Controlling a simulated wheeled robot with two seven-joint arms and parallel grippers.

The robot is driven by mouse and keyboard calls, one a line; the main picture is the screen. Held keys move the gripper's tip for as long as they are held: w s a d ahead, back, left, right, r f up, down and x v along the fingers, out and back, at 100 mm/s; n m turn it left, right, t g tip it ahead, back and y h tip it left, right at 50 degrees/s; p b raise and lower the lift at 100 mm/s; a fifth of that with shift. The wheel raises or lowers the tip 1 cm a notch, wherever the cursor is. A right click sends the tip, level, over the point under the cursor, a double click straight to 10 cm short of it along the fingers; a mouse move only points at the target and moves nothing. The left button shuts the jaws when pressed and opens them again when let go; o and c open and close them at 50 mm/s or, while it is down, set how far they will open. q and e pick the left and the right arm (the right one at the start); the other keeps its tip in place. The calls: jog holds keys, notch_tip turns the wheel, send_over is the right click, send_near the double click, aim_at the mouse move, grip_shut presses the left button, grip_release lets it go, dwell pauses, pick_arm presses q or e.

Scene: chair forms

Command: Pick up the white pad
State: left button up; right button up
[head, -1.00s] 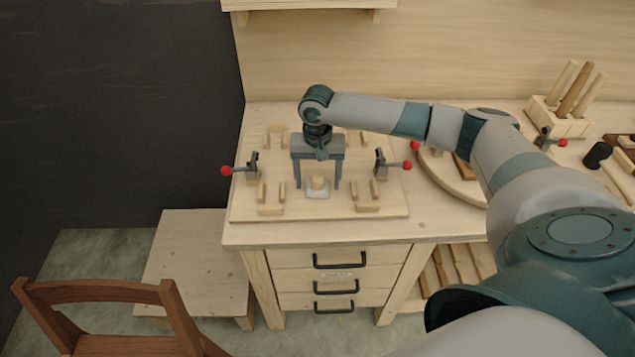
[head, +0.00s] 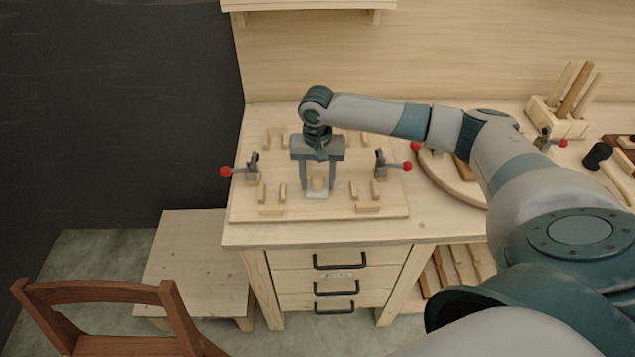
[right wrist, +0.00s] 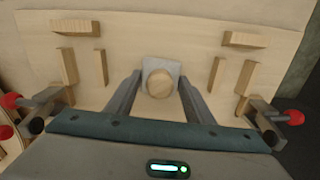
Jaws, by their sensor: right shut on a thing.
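The white pad (head: 317,195) lies on the wooden fixture board, with a round wooden knob (head: 317,183) on it. In the right wrist view the pad (right wrist: 152,64) shows as a pale square behind the round knob (right wrist: 159,84). My right gripper (head: 317,189) reaches down over it, with one finger on each side. Its fingers are shut on the white pad, which still appears at board level. The fingers hide the pad's side edges. My left gripper is in neither view.
The fixture board (head: 240,211) carries several small wooden blocks around the pad. Red-knobbed clamps stand left (head: 240,170) and right (head: 392,165) of the gripper. A round wooden board (head: 440,175) lies to the right. A brown chair (head: 100,292) stands at the front left.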

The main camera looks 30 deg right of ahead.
aim_at(318, 179)
jog(key=shift+r, duration=0.4)
notch_tip(318, 179, up, 3)
jog(key=shift+s+r+b, duration=0.1)
jog(key=shift+r+b, duration=0.05)
jog(key=shift+b, duration=0.9)
jog(key=s+d+r+b, duration=0.2)
jog(key=s+r, duration=0.5)
jog(key=s, duration=0.4)
jog(key=shift+d+b, duration=0.3)
jog(key=shift+b, duration=0.2)
jog(key=shift+s, duration=0.1)
